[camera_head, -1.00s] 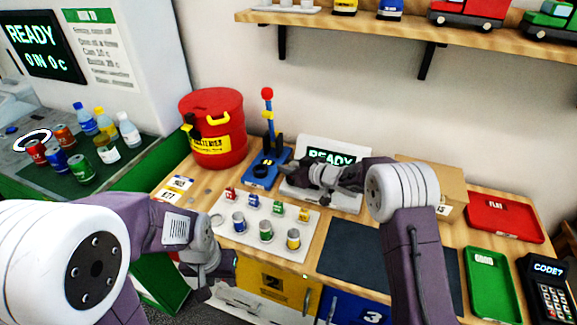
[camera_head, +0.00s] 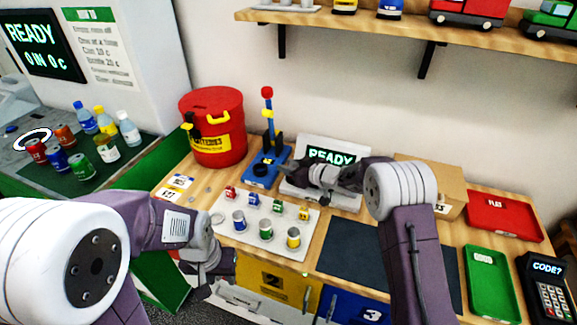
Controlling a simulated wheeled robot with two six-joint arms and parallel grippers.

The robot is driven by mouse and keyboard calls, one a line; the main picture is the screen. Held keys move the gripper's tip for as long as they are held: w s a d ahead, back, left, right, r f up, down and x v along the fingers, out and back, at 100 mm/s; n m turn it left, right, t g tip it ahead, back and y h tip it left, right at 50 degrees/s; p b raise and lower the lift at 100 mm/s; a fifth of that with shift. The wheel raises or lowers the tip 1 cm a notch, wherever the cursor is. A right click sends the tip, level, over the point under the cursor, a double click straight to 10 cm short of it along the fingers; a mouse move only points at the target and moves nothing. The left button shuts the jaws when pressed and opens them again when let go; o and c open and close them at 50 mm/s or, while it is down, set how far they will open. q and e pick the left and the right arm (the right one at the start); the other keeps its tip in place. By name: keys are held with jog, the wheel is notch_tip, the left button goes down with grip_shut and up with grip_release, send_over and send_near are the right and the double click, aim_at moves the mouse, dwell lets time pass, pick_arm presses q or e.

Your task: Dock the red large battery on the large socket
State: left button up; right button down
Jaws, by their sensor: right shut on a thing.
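My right gripper (camera_head: 286,172) is beside the blue stand (camera_head: 258,180), in front of the READY screen (camera_head: 331,156). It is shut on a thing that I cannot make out. The blue stand has a black ring (camera_head: 261,169) on its base and an upright post with a red top; I cannot tell for sure whether this ring is the large socket. A white tray (camera_head: 264,252) holds larger silver cans with blue, green and yellow bands, and a bare ring at its left. I do not see a red large battery. My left gripper (camera_head: 207,280) hangs in front of the cabinet; its jaw opening is unclear.
A red bin (camera_head: 213,128) stands left of the blue stand. A dark mat (camera_head: 350,248), a cardboard box (camera_head: 432,180), red (camera_head: 503,215) and green (camera_head: 488,285) trays and a keypad (camera_head: 547,290) lie to the right. A shelf (camera_head: 420,35) runs above.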

jog(key=shift+f, duration=0.3)
jog(key=c, duration=1.4)
grip_release()
jog(key=shift+o, duration=0.2)
jog(key=p+v, duration=0.3)
jog(key=v, duration=0.6)
jog(key=shift+r, duration=0.15)
jog(key=shift+v, duration=0.95)
